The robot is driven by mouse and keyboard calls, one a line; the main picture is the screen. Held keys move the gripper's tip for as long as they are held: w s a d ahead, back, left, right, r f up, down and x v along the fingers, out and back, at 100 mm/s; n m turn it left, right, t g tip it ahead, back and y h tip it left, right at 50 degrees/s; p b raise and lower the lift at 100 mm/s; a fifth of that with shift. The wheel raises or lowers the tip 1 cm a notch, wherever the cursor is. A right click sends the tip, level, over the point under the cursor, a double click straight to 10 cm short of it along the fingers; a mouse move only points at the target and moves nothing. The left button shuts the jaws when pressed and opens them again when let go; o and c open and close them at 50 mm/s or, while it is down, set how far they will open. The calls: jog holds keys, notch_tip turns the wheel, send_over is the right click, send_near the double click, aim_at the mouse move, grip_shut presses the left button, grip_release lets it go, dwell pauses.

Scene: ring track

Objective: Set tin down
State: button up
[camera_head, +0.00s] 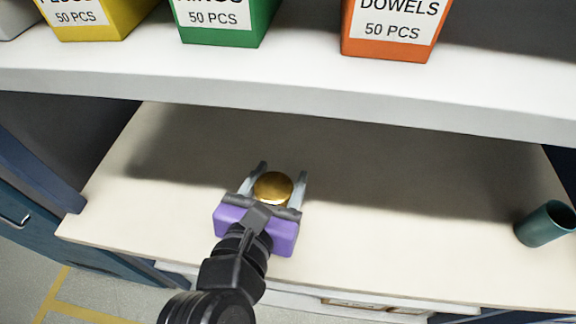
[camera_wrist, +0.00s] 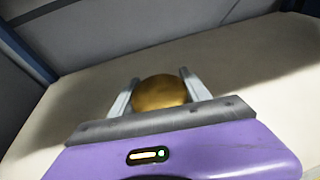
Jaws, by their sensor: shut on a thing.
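The tin (camera_head: 272,187) is round and gold-brown on top. In the head view it is over the left-middle of the pale worktop (camera_head: 400,235). My gripper (camera_head: 283,171), with a purple body and two grey fingers, is shut on the tin, one finger on each side. In the wrist view the tin (camera_wrist: 160,92) sits between the two fingers (camera_wrist: 158,80). The tin's lower part is hidden, so I cannot tell whether it touches the worktop.
A dark green cup (camera_head: 545,224) is at the worktop's right end. A white shelf (camera_head: 300,80) overhangs the back and bears yellow (camera_head: 100,22), green (camera_head: 222,28) and orange (camera_head: 390,35) labelled bins. The worktop around the gripper is clear.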

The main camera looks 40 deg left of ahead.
aim_at(275, 201)
jog(key=shift+w+a+f, duration=0.35)
jog(key=shift+w+f, duration=0.25)
jog(key=shift+w, duration=0.1)
jog(key=shift+w+a+f, duration=0.3)
jog(key=shift+w+f, duration=0.25)
jog(key=shift+w, duration=0.2)
jog(key=shift+w+a+f, duration=0.35)
jog(key=shift+w+f, duration=0.25)
jog(key=shift+w, duration=0.1)
jog(key=shift+f, duration=0.15)
jog(key=o, duration=1.6)
jog(key=v, duration=1.2)
